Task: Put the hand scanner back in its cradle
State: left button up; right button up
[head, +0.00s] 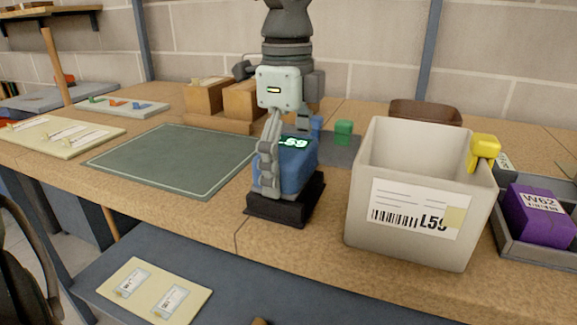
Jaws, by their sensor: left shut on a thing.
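The hand scanner (298,168) is a blue block with a lit green display on its upper part, in the middle of the head view. My left gripper (283,165) comes down on it from above and is shut on it, with one grey finger along its near left side. The other finger is mostly hidden behind the scanner. The black cradle (265,207) stands on the bench directly beneath. The scanner's lower end is at the cradle; I cannot tell whether it is fully seated. My right gripper is not in view.
A pale bin (365,165) labelled L59 stands close on the right, with a yellow object (484,148) at its rim. A grey tray (545,245) holds a purple box (540,215). A dark green mat (175,155) lies clear on the left. Cardboard boxes (203,97) stand behind.

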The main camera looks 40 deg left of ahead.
pick_arm(q)
jog(key=shift+f, duration=0.2)
jog(key=o, duration=1)
jog(key=shift+o, duration=0.2)
notch_tip(320, 180, up, 12)
